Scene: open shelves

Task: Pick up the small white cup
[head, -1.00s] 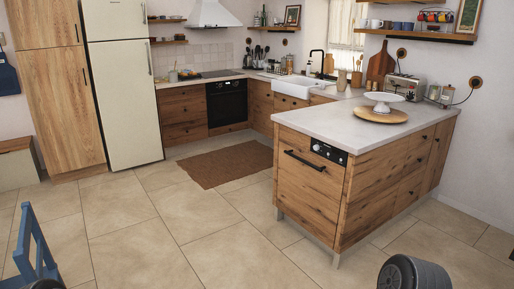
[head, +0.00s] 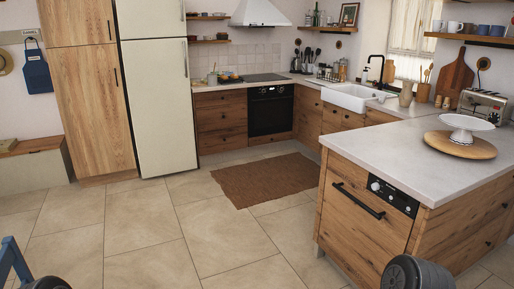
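A small white cup (head: 455,26) stands on the open wooden shelf (head: 470,39) at the upper right of the head view. Another whitish cup (head: 437,25) stands just left of it. Both are small and far off, and I cannot tell which is the task's cup. Neither gripper shows in the head view. Only dark rounded parts, which look like my arms, show at the bottom edge.
A wood-fronted counter (head: 400,150) fills the right side, with a white cake stand (head: 467,122) on a round board and a toaster (head: 482,105). A brown rug (head: 262,180) lies on open tiled floor.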

